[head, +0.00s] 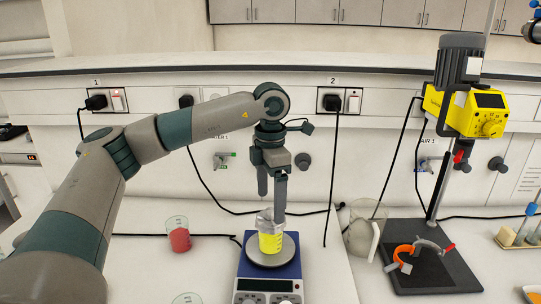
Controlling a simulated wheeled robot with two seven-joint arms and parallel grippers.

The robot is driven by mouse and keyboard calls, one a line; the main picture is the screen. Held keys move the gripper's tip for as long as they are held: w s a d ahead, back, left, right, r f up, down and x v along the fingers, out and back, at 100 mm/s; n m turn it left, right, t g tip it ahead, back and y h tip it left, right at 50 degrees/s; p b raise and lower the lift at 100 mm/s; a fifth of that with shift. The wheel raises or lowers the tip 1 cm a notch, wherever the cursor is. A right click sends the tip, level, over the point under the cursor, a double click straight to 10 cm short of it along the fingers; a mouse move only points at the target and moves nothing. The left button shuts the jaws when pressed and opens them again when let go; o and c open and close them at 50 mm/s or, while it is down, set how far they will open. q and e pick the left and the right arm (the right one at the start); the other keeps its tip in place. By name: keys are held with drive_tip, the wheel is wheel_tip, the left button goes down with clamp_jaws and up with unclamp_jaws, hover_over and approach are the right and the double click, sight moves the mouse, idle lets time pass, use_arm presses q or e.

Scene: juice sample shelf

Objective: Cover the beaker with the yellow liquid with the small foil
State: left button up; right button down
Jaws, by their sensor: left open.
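My right gripper is not in view.
A larger glass vessel (362,233) and a yellow overhead stirrer (466,108) on a black base (432,270) are to the right. Cables run along the back.

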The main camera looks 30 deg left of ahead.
sight(271, 210)
use_arm(q)
wheel_tip(271, 210, up, 13)
drive_tip(key=b, duration=0.1)
drive_tip(key=shift+r+b, duration=0.2)
drive_tip(key=shift+b, duration=0.15)
idle(0.6)
